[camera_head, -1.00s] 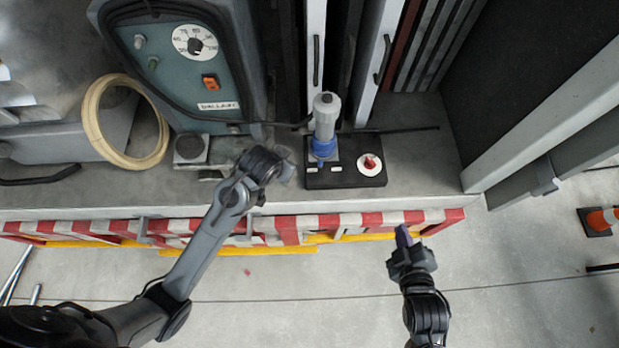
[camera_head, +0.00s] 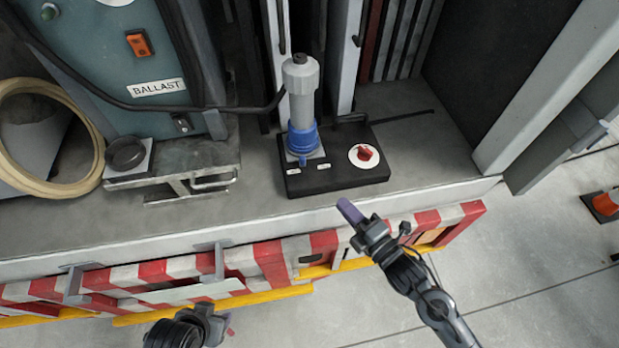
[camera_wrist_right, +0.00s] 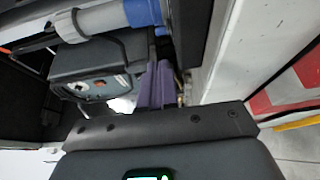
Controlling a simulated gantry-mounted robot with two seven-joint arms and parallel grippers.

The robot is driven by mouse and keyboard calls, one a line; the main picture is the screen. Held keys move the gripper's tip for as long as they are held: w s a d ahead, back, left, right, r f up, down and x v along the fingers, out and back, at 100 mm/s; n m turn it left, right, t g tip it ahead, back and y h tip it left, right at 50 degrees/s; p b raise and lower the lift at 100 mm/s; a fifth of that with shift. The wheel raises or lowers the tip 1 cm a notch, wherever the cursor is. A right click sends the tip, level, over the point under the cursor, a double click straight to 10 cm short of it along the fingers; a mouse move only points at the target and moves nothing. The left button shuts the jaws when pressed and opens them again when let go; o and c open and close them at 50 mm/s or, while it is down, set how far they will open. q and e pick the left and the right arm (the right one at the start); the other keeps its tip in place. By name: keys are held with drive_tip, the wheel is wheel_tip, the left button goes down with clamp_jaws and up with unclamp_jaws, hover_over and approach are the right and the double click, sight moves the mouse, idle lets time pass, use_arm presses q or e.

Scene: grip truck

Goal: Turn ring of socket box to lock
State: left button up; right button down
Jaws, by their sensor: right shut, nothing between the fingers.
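The socket box (camera_head: 335,182) is a black box on the truck's grey deck, with a red switch (camera_head: 364,153) on a white dial. A grey plug (camera_head: 300,85) stands upright in its socket, with the blue ring (camera_head: 302,140) around its base. The right wrist view shows the plug (camera_wrist_right: 95,18) and part of the blue ring (camera_wrist_right: 143,12). My right gripper (camera_head: 349,210) has purple fingers, shut and empty, in front of the box and apart from it. Its fingers also show in the right wrist view (camera_wrist_right: 156,85). My left gripper (camera_head: 205,322) is low at the bottom edge; its fingers are unclear.
A teal ballast unit (camera_head: 150,55) stands left of the box, with a cream hose coil (camera_head: 95,125) beside it. A black cable runs from the plug to the left. The red-and-white striped deck edge (camera_head: 270,258) lies below the box. Grey posts stand behind it.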

sight(304, 162)
use_arm(q)
wheel_tip(304, 162, down, 2)
drive_tip(key=shift+s+f+b, duration=0.15)
drive_tip(key=shift+b, duration=0.75)
use_arm(e)
drive_tip(key=x, duration=1.4)
